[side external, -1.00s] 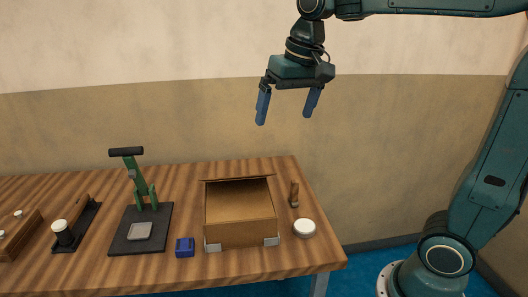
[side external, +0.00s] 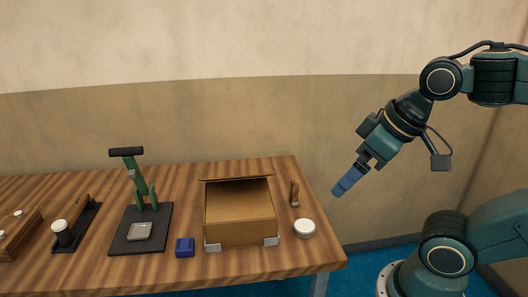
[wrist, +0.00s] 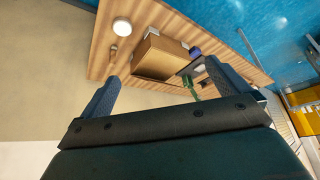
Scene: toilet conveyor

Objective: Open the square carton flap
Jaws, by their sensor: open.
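The brown square carton (side external: 240,232) stands on the wooden table near its right end, with pale brackets at its front corners. Its top looks open in the side view, and a thin flap edge (side external: 236,179) shows along the far rim. In the wrist view the carton (wrist: 160,56) lies beyond my fingers, turned at an angle. My gripper (side external: 344,186) is in the air to the right of the table, tilted down to the left, apart from the carton. Its two blue fingers are spread and empty in the wrist view (wrist: 162,72).
A white round lid (side external: 304,228) and a small brown upright piece (side external: 294,194) stand right of the carton. A blue block (side external: 185,247) is at its front left. A green press (side external: 140,180) on a black plate stands further left.

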